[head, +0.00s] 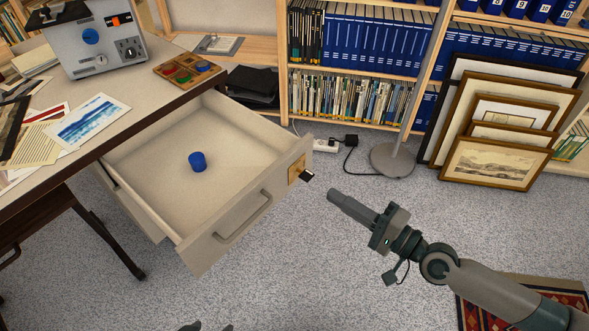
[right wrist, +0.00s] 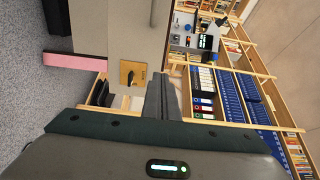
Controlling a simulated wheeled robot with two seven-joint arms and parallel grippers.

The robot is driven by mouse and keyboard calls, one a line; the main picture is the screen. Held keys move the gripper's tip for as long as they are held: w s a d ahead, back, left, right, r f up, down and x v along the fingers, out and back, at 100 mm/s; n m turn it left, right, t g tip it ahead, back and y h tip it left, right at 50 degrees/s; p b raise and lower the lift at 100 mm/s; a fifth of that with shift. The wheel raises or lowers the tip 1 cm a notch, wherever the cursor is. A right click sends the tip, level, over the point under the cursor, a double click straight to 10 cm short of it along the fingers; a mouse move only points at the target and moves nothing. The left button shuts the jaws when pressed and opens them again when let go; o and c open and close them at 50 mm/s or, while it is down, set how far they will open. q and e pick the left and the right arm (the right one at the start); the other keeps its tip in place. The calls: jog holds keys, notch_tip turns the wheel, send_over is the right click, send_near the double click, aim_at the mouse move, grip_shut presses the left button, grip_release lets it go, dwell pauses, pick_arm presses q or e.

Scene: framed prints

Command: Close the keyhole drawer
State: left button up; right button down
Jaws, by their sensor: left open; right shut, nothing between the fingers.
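The keyhole drawer (head: 215,246) is pulled well out from under the desk. Its front has a bar handle (head: 243,215) and a brass keyhole plate (head: 298,169) near its right end, with a dark-headed key (head: 306,176) sticking out. A blue cylinder (head: 197,161) stands inside the drawer. My right gripper (head: 335,196) is shut and empty, in front of the drawer's right end and apart from it. The right wrist view shows its fingers (right wrist: 161,97) near the brass plate (right wrist: 132,74).
The desk (head: 140,88) carries a grey device (head: 95,40), prints and a wooden tray (head: 187,70). A lamp base (head: 392,160), power strip (head: 326,145) and leaning frames (head: 497,165) stand behind. Grey carpet (head: 300,270) in front of the drawer is clear.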

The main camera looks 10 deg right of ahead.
jog(key=p, duration=0.4)
send_near(283, 164)
jog(key=x, duration=0.4)
jog(key=shift+w+a+r, duration=0.1)
jog(key=shift+w+a, duration=0.2)
pick_arm(q)
jog(key=shift+s+a+f+g+y, duration=0.1)
jog(key=shift+s+a+g+y, duration=0.2)
jog(key=shift+s+a+g, duration=0.4)
jog(key=shift+s+a+f+g+y, duration=0.1)
jog(key=shift+s+a+g+y, duration=0.25)
jog(key=shift+a, duration=0.6)
jog(key=shift+s+a+f+g+y, duration=0.1)
jog(key=shift+s+a+g+y, duration=0.15)
jog(key=shift+s+a+g, duration=0.45)
pick_arm(e)
jog(key=shift+x, duration=0.8)
pick_arm(q)
jog(key=shift+w+a+t, duration=0.1)
jog(key=shift+a+t, duration=0.05)
jog(key=shift+t, duration=0.1)
pick_arm(e)
jog(key=shift+w, duration=0.1)
